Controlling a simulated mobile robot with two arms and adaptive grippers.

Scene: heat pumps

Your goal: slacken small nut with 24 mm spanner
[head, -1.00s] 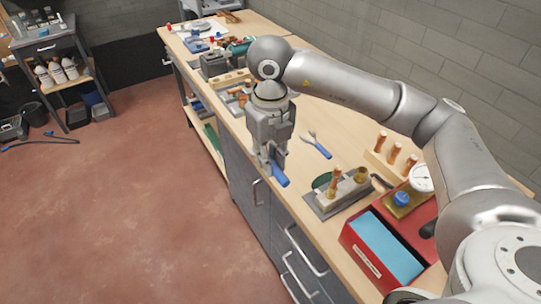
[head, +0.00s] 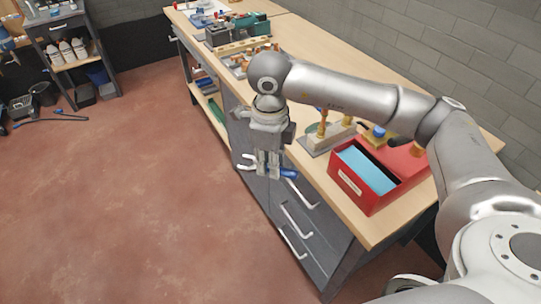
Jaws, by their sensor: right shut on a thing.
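My right gripper (head: 268,162) points down in front of the bench's front edge, over the drawers. It is shut on a blue-handled spanner (head: 288,173), whose handle sticks out to the right. A pale shape left of the fingers may be the spanner's head or a drawer handle; I cannot tell. The fitting block (head: 328,141) stands on the bench behind and right of the gripper, apart from it, with a copper pipe (head: 322,129) upright on it. My right arm hides part of the block, and the small nut cannot be made out. My left gripper is not in view.
A red box (head: 352,191) with a blue inside stands at the bench's near edge, right of the gripper. Drawer handles (head: 297,220) stick out below. Tools and blocks crowd the far bench end. The floor (head: 150,210) to the left is clear.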

